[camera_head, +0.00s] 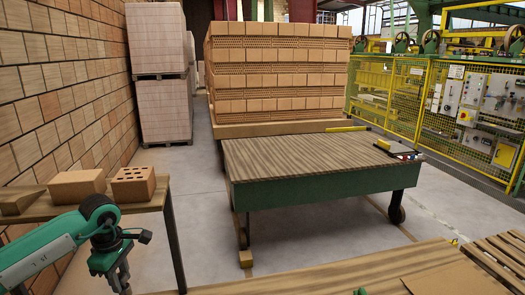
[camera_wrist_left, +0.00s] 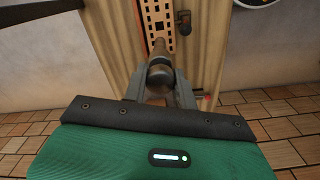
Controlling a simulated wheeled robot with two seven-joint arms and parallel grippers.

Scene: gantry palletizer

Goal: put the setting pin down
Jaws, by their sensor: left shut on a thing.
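In the head view I cannot make out the pin.
A plain brick (camera_head: 77,186) and a holed brick (camera_head: 134,184) stand on the small wooden table (camera_head: 150,206). A wood-topped green cart (camera_head: 310,150) stands mid-floor before a large brick stack (camera_head: 275,75). A wooden surface (camera_head: 390,268) fills the bottom right. Yellow fencing (camera_head: 390,90) stands at right.

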